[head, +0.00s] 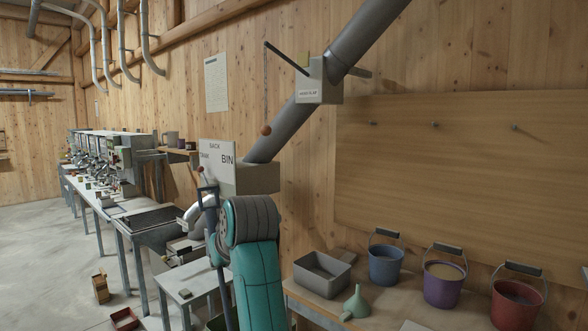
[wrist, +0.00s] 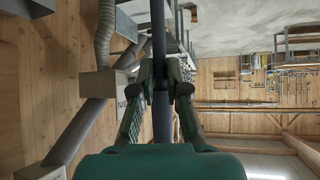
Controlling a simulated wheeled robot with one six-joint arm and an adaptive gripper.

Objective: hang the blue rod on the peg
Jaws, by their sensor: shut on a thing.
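My gripper (wrist: 160,90) is shut on a long, dark bluish rod, the blue rod (wrist: 159,35), which runs between its two fingers in the wrist view. In the head view my gripper (head: 208,196) is left of centre, in front of the sack bin box, partly hidden by my teal arm. A thin blue-grey length of the rod (head: 227,297) shows below it, roughly upright. Three small pegs stick out of the wooden board on the right wall: a left peg (head: 373,124), a middle peg (head: 435,125) and a right peg (head: 515,127). All are bare and well apart from my gripper.
The sack bin box (head: 255,178) and a slanting grey pipe (head: 360,45) stand between my gripper and the board (head: 460,180). Under the board are a grey tray (head: 322,275), a green funnel (head: 356,303) and blue, purple and red buckets (head: 385,267). Benches line the left.

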